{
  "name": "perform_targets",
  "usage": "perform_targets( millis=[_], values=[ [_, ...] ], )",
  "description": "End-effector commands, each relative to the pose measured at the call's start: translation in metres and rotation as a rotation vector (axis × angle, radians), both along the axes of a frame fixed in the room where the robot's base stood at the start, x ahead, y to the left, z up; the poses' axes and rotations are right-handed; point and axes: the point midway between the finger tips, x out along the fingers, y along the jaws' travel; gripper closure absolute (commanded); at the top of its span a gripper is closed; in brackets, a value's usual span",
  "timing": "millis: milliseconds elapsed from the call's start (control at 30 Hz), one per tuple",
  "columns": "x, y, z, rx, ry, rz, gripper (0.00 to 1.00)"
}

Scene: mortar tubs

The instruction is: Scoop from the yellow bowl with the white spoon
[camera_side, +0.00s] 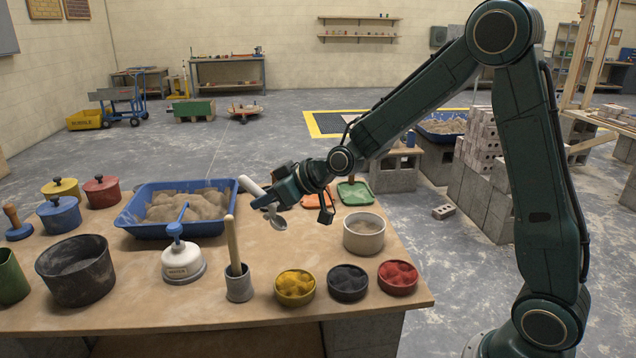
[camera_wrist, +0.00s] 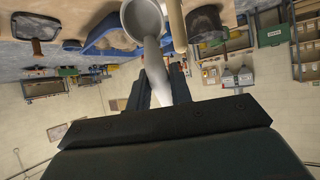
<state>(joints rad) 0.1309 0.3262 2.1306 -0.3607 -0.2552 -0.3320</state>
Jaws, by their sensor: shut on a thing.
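The yellow bowl (camera_side: 295,287) stands near the table's front edge, filled with a lumpy yellow material. My gripper (camera_side: 272,197) is above the table behind it, beside the right end of the blue tray. It is shut on the white spoon (camera_side: 252,187). In the side view the spoon's pale handle sticks up to the left and its bowl hangs below the jaws. In the wrist view the white spoon (camera_wrist: 155,70) runs from the jaws to its round bowl at the top. The yellow bowl is not clear in the wrist view.
A black bowl (camera_side: 348,282) and a red bowl (camera_side: 397,277) stand right of the yellow one. A mortar with an upright pestle (camera_side: 237,262) is to its left. A pale tub (camera_side: 364,233) stands behind. The blue tray (camera_side: 135,208) holds sand. Bare tabletop lies around the middle.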

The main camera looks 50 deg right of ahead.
Motion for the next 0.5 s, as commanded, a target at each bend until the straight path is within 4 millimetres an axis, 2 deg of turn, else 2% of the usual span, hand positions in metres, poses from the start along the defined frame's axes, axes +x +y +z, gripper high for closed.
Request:
perform_targets(
  millis=[167, 500],
  values=[
    [0.008, -0.008, 0.011, 0.030, -0.107, -0.024, 1.00],
    [0.007, -0.008, -0.045, 0.051, -0.162, -0.028, 1.00]
  ],
)
